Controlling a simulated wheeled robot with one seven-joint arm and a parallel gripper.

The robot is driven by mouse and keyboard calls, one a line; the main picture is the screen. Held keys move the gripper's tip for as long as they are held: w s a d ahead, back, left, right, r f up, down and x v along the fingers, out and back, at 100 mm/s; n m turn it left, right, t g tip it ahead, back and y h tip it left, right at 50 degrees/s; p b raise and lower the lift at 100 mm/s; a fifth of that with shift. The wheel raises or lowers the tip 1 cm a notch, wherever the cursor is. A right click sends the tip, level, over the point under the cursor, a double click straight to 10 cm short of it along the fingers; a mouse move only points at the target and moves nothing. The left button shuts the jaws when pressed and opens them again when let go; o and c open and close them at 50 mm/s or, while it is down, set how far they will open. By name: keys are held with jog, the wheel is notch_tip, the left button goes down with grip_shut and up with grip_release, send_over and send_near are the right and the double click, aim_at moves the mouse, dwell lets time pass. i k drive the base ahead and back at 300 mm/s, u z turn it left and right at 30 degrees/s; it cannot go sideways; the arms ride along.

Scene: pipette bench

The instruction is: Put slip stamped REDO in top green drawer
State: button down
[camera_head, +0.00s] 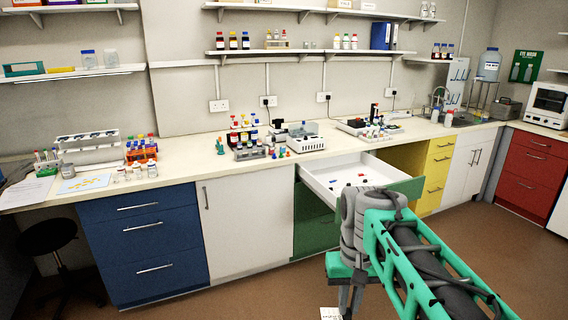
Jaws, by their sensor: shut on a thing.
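The top green drawer (322,193) is pulled open below the counter, right of the white cupboard door. Its white inside shows, with a few small red, blue and dark items on its floor. My gripper (344,298) hangs in front of the green cabinet, lower than the open drawer, with its fingers pointing down. It is shut on a white slip (330,313) at the bottom edge of the view. The slip is cut off by the frame, and its marks are too small to read.
The counter (185,157) above holds racks, bottles and small instruments. Blue drawers (145,235) stand at left, yellow drawers (436,170) and red drawers (528,165) at right. A dark stool (47,236) stands at far left. The floor in front of the cabinets is clear.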

aim_at(342, 179)
jog(key=u, duration=0.2)
jog(key=i, duration=2.25)
jog(key=u, duration=0.2)
jog(key=i, duration=1.75)
